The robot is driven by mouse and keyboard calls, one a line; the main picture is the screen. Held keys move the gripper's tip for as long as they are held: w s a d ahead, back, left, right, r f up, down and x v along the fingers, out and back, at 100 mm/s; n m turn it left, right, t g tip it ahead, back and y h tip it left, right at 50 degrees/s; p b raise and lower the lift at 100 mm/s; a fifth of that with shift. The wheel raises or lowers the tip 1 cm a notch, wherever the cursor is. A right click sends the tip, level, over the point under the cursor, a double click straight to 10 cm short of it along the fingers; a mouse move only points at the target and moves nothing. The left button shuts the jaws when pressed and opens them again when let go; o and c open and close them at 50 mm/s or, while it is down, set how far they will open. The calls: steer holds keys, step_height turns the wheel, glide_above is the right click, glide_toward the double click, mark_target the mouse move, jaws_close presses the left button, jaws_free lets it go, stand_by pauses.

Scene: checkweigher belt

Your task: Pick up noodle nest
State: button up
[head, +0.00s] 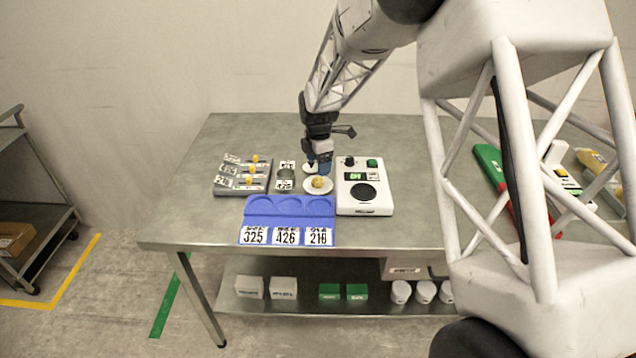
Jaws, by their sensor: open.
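The noodle nest appears to be the small yellow clump (318,182) on a round white dish (317,190) at the middle of the table. My gripper (318,166) points down just behind and above it, open. One blue-grey finger hangs close behind the clump. I cannot tell whether it touches. A second white dish (307,169) lies behind, partly hidden by the gripper; I cannot tell whether it holds anything.
A white scale (347,203) stands right of the dish. A blue tray (250,221) with round recesses and cards 325, 426, 216 is in front. A grey block with yellow knobs (232,191) is left. Green and yellow items lie right, behind my arm. The table's left end is clear.

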steer(key=shift+r, duration=0.35)
steer(key=shift+m, duration=0.3)
